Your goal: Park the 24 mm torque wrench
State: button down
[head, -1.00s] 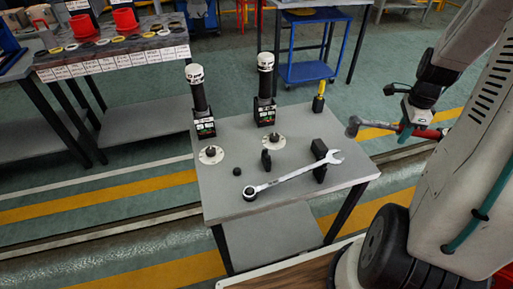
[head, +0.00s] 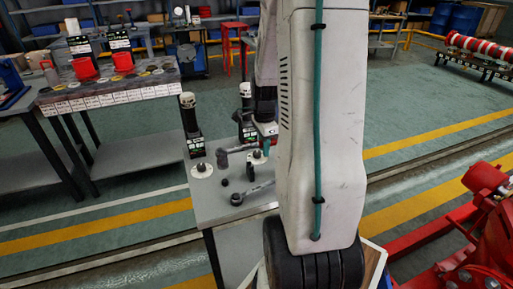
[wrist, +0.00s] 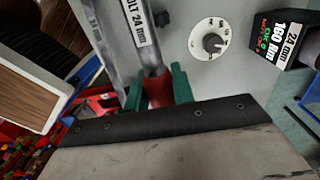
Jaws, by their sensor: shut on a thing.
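In the head view the gripper (head: 265,132) is over the back of the grey table (head: 215,208), partly hidden by my arm. The wrench's head (head: 222,158) points left, above the table. Two black stands with white-capped cylinders are at the back, a left one (head: 190,125) and a right one (head: 246,112). The wrist view shows a stand label (wrist: 281,43) reading "24 mm" at right, beside a white dial (wrist: 212,44).
A spanner (head: 256,192) lies on the table, its right part hidden by my arm. Another bench (head: 110,92) with red cups is behind left. Red machinery (head: 470,225) stands at right.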

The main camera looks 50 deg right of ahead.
jog(key=shift+f, duration=3.95)
jog(key=c, duration=1.1)
grip_release()
notch_tip(320, 180, up, 8)
jog(key=shift+f, duration=0.1)
